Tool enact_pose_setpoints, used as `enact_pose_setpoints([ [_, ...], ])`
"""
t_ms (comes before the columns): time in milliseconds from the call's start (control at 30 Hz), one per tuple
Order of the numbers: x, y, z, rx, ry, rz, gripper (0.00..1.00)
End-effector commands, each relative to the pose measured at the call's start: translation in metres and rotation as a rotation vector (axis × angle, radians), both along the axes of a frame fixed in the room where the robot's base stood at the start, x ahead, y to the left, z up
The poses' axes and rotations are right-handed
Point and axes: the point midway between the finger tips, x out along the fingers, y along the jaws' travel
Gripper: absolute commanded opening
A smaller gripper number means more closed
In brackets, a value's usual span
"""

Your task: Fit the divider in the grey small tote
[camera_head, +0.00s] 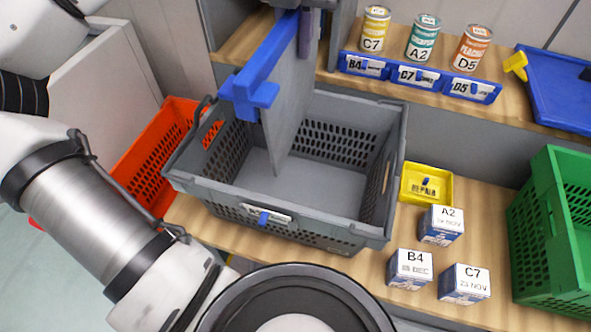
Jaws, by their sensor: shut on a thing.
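The grey small tote (290,215) stands on the wooden bench in the middle of the view. It is open, with slotted walls, and its bare floor shows. The divider is a grey panel (287,110) with a blue top rail (265,55). It hangs upright over the tote, and its lower corner reaches down inside the walls. I cannot tell whether it touches the floor or sits in any slots. My gripper (309,22) is partly visible at the top edge, shut on the divider at its blue rail. The divider's far end is hidden.
An orange tote (160,150) is left of the grey tote, a green crate (555,235) at far right. A yellow bin (427,184) and small boxes, including A2 (441,225), stand right of the tote. Cans, including C7 (374,30), and blue label holders (418,77) line the shelf behind.

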Motion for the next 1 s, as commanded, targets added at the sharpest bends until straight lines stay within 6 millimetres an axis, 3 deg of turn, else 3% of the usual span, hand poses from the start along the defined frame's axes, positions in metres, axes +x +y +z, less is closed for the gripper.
enact_pose_setpoints([
  [167, -0.001, 0.001, -0.026, -0.001, 0.003, 0.000, 0.00],
  [600, -0.001, 0.000, -0.137, -0.002, 0.004, -0.001, 0.00],
  [1000, -0.001, 0.000, -0.185, -0.002, 0.004, 0.000, 0.00],
])
